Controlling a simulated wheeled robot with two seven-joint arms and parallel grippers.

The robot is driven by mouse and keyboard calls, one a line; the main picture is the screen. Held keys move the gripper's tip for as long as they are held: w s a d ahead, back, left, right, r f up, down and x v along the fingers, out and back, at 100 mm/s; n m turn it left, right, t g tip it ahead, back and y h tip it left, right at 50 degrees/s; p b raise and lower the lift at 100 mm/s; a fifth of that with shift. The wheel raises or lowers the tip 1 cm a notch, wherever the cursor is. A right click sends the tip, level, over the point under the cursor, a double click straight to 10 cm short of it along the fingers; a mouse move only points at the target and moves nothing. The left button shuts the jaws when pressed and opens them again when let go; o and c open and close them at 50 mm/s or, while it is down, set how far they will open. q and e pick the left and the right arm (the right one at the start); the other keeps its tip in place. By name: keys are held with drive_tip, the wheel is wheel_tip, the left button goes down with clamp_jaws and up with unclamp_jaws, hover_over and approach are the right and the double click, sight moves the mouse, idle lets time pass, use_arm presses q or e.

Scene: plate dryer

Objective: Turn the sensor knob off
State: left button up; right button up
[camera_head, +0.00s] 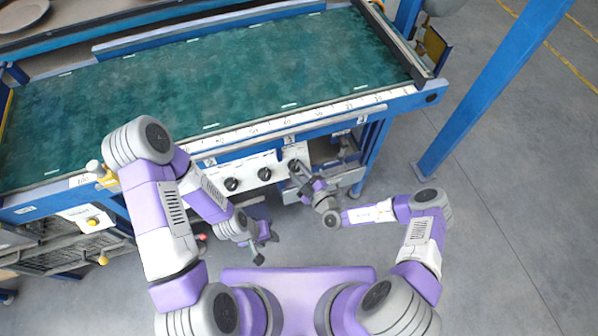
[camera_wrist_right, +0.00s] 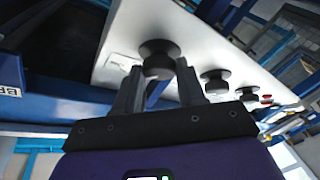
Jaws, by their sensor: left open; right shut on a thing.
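A white control panel (camera_head: 248,179) under the table edge carries three black knobs in a row. My right gripper (camera_head: 299,172) is at the rightmost knob (camera_head: 293,163). In the right wrist view, the fingers of this gripper (camera_wrist_right: 159,72) are shut on that round black knob (camera_wrist_right: 157,50), one finger on each side. A small label (camera_wrist_right: 122,62) sits beside it, too small to read. The middle knob (camera_head: 264,174) and the left knob (camera_head: 232,184) stand free. My left gripper (camera_head: 267,249) is open and empty, below and in front of the panel.
A long table with a green top (camera_head: 220,75) and a ruler-like front edge runs above the panel. Wire racks (camera_head: 75,255) stand at the lower left. A blue post (camera_head: 490,90) rises at the right; grey floor there is clear.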

drive_tip(key=n+g+p, duration=0.1)
drive_tip(key=n, duration=0.1)
drive_tip(key=n+g+y+p, duration=0.1)
drive_tip(key=n, duration=0.1)
drive_tip(key=n+g+p, duration=0.1)
drive_tip(key=n, duration=0.2)
drive_tip(key=shift+w+d+r+g+y+p, duration=0.25)
drive_tip(key=shift+r+g+y+p, duration=0.05)
drive_tip(key=shift+r+p, duration=0.1)
drive_tip(key=n+g+p, duration=0.2)
drive_tip(key=n, duration=0.2)
drive_tip(key=shift+w+r+p, duration=0.1)
drive_tip(key=shift+p, duration=0.3)
drive_tip(key=shift+n+g+h+p, duration=0.4)
drive_tip(key=shift+n+g+p, duration=0.25)
drive_tip(key=shift+n, duration=0.25)
drive_tip(key=o, duration=1.1)
drive_tip(key=shift+c, duration=0.2)
drive_tip(key=p+v, duration=0.1)
drive_tip(key=v, duration=0.6)
drive_tip(key=shift+d+p, duration=0.25)
drive_tip(key=shift+p, duration=0.1)
